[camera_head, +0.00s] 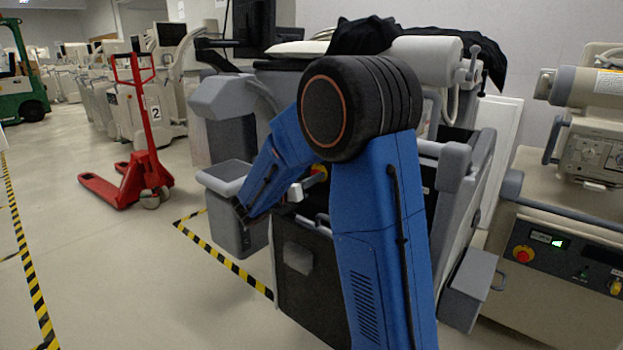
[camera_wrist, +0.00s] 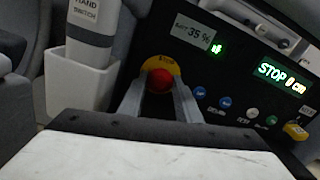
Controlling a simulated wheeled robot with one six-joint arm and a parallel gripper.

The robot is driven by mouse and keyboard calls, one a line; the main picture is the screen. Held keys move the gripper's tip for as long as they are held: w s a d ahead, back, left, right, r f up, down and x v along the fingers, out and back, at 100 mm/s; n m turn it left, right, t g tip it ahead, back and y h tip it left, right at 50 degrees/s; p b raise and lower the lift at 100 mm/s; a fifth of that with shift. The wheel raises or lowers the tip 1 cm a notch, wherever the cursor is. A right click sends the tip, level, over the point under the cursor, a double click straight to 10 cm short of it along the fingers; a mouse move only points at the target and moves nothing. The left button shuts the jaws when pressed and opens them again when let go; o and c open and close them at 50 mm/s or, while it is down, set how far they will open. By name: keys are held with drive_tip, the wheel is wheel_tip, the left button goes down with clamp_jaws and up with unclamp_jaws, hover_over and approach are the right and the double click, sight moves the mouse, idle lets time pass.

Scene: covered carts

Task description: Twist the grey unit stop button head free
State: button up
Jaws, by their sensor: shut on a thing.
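The red stop button head (camera_wrist: 160,80) sits on a yellow disc (camera_wrist: 163,64) on the dark panel (camera_wrist: 225,75) of the grey unit. My gripper (camera_wrist: 158,88) has its two grey fingers on either side of the button head and is shut on it. In the head view a small red and yellow patch, the stop button (camera_head: 318,170), shows just beside my blue arm. My arm hides most of the gripper there. The panel's green display (camera_wrist: 282,76) reads STOP followed by smaller characters.
A beige unit with another red button (camera_head: 523,254) stands right. A red pallet truck (camera_head: 135,140) stands left on open floor.

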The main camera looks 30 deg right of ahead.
drive_tip(key=shift+m, duration=3)
drive_tip(key=o, duration=1.1)
drive_tip(key=shift+a, duration=0.15)
drive_tip(key=v, duration=1.7)
